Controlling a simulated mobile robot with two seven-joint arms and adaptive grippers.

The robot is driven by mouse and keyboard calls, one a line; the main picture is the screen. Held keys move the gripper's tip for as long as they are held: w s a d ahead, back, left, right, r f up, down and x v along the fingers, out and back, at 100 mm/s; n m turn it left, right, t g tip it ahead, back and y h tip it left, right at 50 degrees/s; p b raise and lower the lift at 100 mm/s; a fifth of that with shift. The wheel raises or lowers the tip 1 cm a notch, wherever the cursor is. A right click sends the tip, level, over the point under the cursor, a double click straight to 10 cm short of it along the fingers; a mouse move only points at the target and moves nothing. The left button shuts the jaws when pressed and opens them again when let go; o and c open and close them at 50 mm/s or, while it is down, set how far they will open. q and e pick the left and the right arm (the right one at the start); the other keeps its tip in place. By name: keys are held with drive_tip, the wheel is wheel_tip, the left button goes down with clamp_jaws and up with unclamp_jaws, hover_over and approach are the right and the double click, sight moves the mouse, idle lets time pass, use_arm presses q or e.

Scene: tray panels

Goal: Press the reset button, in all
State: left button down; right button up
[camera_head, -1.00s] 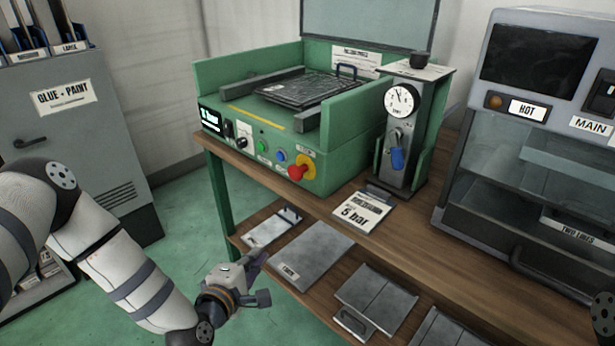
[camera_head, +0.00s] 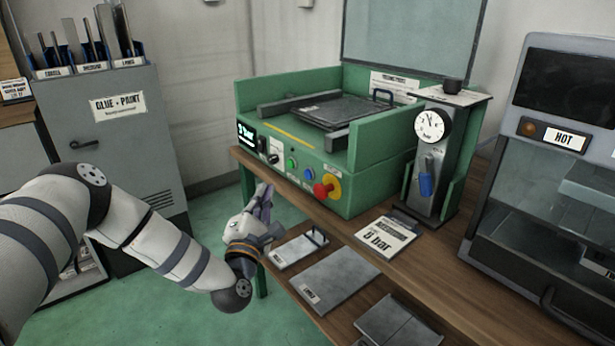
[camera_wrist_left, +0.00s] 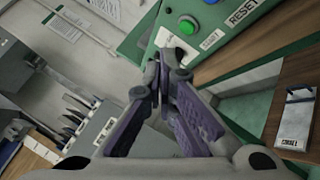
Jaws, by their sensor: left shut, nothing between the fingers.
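The green press (camera_head: 350,205) stands on the wooden bench. Its front panel carries a green button (camera_head: 291,163), a blue button (camera_head: 308,173) and a red mushroom knob (camera_head: 321,190) on a yellow plate. In the left wrist view, a RESET label (camera_wrist_left: 243,12) sits beside the blue button (camera_wrist_left: 210,1), which is cut by the top edge; the green button (camera_wrist_left: 188,25) is nearer the fingertips. My left gripper (camera_head: 265,188) is shut and empty, in front of and below the panel, apart from the buttons. Its fingers (camera_wrist_left: 172,60) also show in the wrist view. My right gripper is out of view.
A gauge stand (camera_head: 432,165) with a blue lever is right of the press, and a glass-fronted machine (camera_head: 565,140) stands farther right. A pressure card (camera_head: 385,238) and grey panels (camera_head: 337,278) lie in front. A grey cabinet (camera_head: 125,150) stands left.

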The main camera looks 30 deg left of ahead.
sight(308, 174)
use_arm(q)
drive_tip(key=w+d+b, duration=0.2)
drive_tip(key=w+d, duration=0.1)
drive_tip(key=w, duration=0.4)
drive_tip(key=shift+b, duration=0.35)
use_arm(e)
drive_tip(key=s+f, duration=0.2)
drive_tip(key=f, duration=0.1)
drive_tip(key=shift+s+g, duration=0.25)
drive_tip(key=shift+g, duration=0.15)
use_arm(q)
drive_tip(key=shift+f, duration=0.1)
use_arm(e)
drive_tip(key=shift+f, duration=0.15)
use_arm(q)
drive_tip(key=shift+w+d, duration=0.15)
drive_tip(key=shift+w, duration=0.2)
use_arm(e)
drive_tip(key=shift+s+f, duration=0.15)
